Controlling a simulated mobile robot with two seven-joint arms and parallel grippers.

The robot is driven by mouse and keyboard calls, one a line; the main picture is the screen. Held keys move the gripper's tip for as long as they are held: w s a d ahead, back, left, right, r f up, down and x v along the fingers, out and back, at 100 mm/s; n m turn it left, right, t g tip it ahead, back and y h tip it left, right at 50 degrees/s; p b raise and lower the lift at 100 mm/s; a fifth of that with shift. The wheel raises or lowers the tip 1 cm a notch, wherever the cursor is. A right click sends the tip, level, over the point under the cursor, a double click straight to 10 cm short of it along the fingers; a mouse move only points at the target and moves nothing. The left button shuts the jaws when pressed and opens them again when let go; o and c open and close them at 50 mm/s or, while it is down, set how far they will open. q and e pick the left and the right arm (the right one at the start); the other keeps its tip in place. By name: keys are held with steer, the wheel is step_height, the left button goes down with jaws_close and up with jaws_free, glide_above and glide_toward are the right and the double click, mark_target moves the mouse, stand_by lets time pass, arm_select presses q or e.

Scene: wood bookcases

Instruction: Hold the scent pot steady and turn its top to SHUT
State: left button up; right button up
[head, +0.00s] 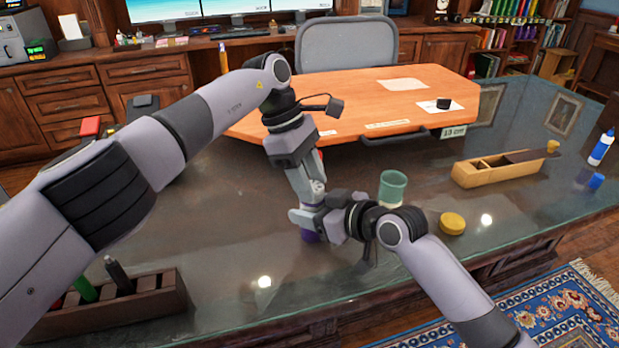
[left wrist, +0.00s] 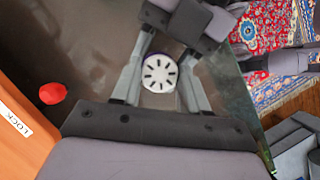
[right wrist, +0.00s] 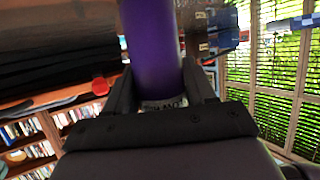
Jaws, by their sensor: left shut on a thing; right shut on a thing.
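The scent pot is a purple cylinder with a white, slotted round top. In the head view only a bit of its purple body (head: 310,237) shows below my grippers. In the left wrist view the white top (left wrist: 159,73) lies between the fingers of my left gripper (left wrist: 162,62), which reaches down from above and is shut on it. In the right wrist view the purple body (right wrist: 154,48) stands between the fingers of my right gripper (right wrist: 160,88), which is shut on it from the side. A white lettered band is partly hidden there. I cannot read the top's setting.
A green cup (head: 393,187), a yellow disc (head: 452,223) and a long wooden box (head: 490,172) stand right on the dark glossy desk. A pen rack (head: 145,302) is front left. An orange board (head: 370,90) lies behind. A red piece (left wrist: 52,94) lies near the pot.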

arm_select(q)
steer(key=o, duration=0.8)
steer(key=n+t, duration=0.1)
steer(key=n, duration=0.2)
steer(key=n+t, duration=0.1)
steer(key=n, duration=0.1)
steer(key=shift+s+n+h, duration=0.2)
steer(key=shift+n+h, duration=0.1)
steer(key=shift+n, duration=0.7)
steer(key=v, duration=1.2)
steer(key=shift+s+r, duration=0.1)
steer(key=shift+s, duration=0.05)
